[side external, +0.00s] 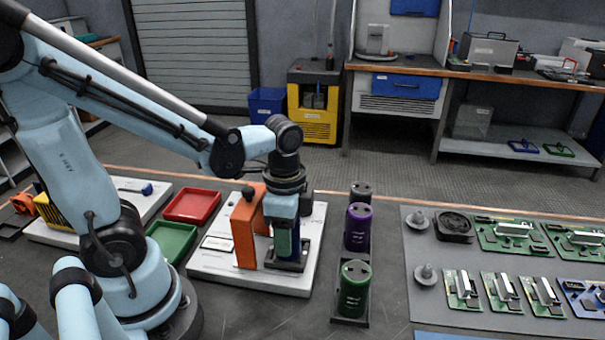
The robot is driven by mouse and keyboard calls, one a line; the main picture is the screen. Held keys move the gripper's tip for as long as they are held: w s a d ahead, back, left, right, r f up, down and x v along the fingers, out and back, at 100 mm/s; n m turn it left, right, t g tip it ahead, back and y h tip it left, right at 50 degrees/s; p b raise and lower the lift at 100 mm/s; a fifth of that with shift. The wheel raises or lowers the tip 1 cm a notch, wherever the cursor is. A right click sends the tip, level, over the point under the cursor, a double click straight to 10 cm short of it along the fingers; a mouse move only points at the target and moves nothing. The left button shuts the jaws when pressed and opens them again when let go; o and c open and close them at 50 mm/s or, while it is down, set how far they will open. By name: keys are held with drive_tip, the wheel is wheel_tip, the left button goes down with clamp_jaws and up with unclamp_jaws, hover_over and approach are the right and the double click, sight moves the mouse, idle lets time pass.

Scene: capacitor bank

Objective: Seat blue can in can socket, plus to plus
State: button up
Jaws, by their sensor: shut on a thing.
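My gripper (287,238) points straight down over the white base board (213,268). It is shut on the blue can (291,264), which is upright and mostly hidden behind the fingers. The can's lower end is at the dark square socket (305,246) on the board. I cannot tell whether the can is fully down in it. The plus marks on can and socket are too small or hidden to read.
An orange bracket (246,233) stands close left of my gripper. A rack to the right holds green (354,290), purple (357,228) and black (361,192) cans. Red (191,205) and green (171,242) trays lie left. A grey mat (440,298) with circuit boards is far right.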

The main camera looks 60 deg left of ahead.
drive_tip(key=shift+f, duration=0.2)
idle(0.6)
drive_tip(key=o, duration=1.3)
drive_tip(key=shift+o, duration=0.2)
drive_tip(key=shift+r, duration=4)
drive_tip(key=shift+w+d+r+n+t+h, duration=0.15)
drive_tip(key=shift+w+d+n+t+h, duration=0.2)
drive_tip(key=shift+w+n+t, duration=0.6)
drive_tip(key=shift+n+t, duration=0.25)
drive_tip(key=shift+n, duration=0.2)
drive_tip(key=n, duration=0.1)
drive_tip(key=n+t, duration=0.1)
drive_tip(key=t, duration=0.1)
drive_tip(key=shift+w+a+f+n, duration=0.2)
drive_tip(key=shift+w+a+n, duration=0.05)
drive_tip(key=shift+a+n, duration=0.15)
drive_tip(key=n+t, duration=0.1)
drive_tip(key=w+a+n+t, duration=0.1)
drive_tip(key=n, duration=0.1)
drive_tip(key=shift+r+t, duration=0.1)
drive_tip(key=shift+t, duration=0.3)
